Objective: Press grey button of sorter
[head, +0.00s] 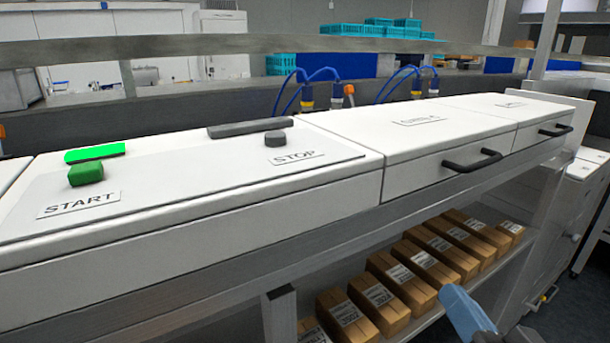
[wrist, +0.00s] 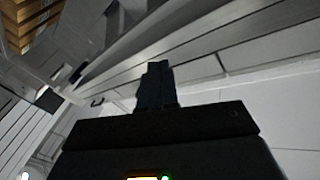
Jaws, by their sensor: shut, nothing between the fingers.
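The grey button (head: 275,138) stands on the sorter's white top panel (head: 200,190), just behind the STOP label (head: 295,157). A green button (head: 86,173) sits to its left behind the START label (head: 78,204). A bright green bar (head: 95,153) is lit behind the green button, and a dark grey bar (head: 250,129) lies behind the grey one. In the wrist view my gripper (wrist: 157,72) is shut and empty, its dark fingers together. The grey button does not show there. In the head view only a blue-grey part of my arm shows at the bottom right, well away from the buttons.
White drawers with black handles (head: 472,161) adjoin the panel on the right. Several cardboard boxes (head: 385,310) stand on the shelf below. Blue hoses (head: 305,85) and a grey rail (head: 200,46) run behind. The space above the panel is clear.

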